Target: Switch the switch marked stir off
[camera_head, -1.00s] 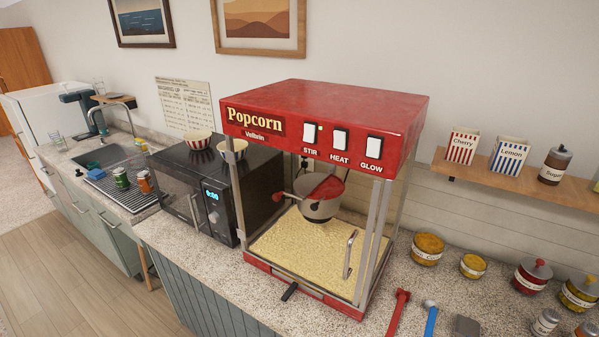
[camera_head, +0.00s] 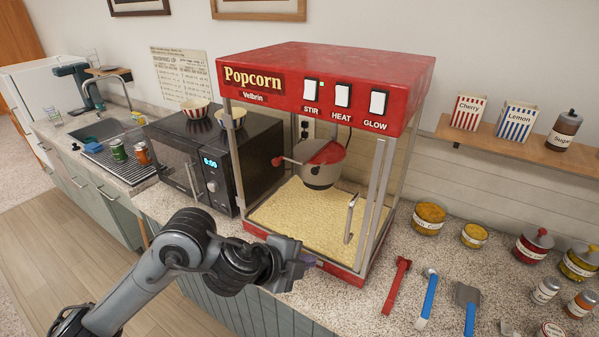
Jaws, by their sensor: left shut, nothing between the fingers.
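The red popcorn machine (camera_head: 330,60) stands on the counter, with three white rocker switches in a row on its red front panel. The switch marked STIR (camera_head: 311,89) is the leftmost, with a small light at its upper right that looks yellow-green. The HEAT switch (camera_head: 342,95) is in the middle and the GLOW switch (camera_head: 378,102) is on the right. My left gripper (camera_head: 306,262) is at the machine's lower front edge, well below the switches, and is shut and empty. Its fingers are small and dark in this view. My right gripper is not in view.
A kettle (camera_head: 323,165) hangs inside the glass case above the popcorn. A black microwave (camera_head: 190,160) with bowls on top stands to the left. Red and blue scoops (camera_head: 397,285) and several jars lie or stand on the counter to the right. The space before the switches is clear.

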